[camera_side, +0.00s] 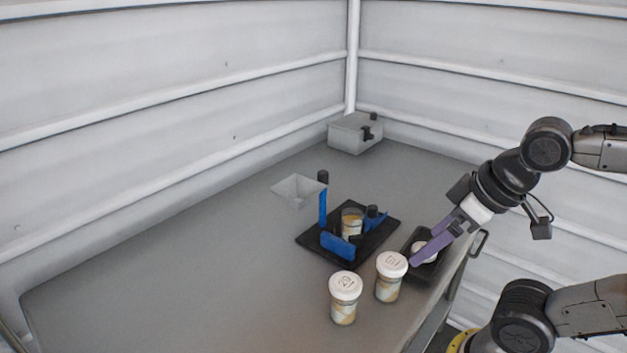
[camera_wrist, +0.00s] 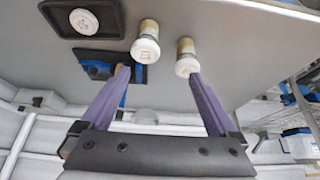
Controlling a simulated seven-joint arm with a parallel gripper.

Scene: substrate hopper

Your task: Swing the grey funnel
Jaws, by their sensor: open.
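The grey funnel (camera_side: 299,191) is a pale, square, tapering hopper in the side view. It sits out to the left of a blue post (camera_side: 323,207) with a black knob on top, clear of the open jar (camera_side: 352,222). That jar stands between blue brackets on a black base plate (camera_side: 312,241). My gripper (camera_side: 418,259), with purple fingers, is open and empty over the black tray at the right, well away from the funnel. In the wrist view, my gripper (camera_wrist: 157,75) has its fingers wide apart. I cannot make out the funnel there.
A black tray (camera_side: 430,273) holds a loose white lid (camera_wrist: 84,21). Two lidded jars (camera_side: 391,276) (camera_side: 345,298) stand at the front, near my gripper. A grey box (camera_side: 355,133) sits at the back corner. The table's left side is clear.

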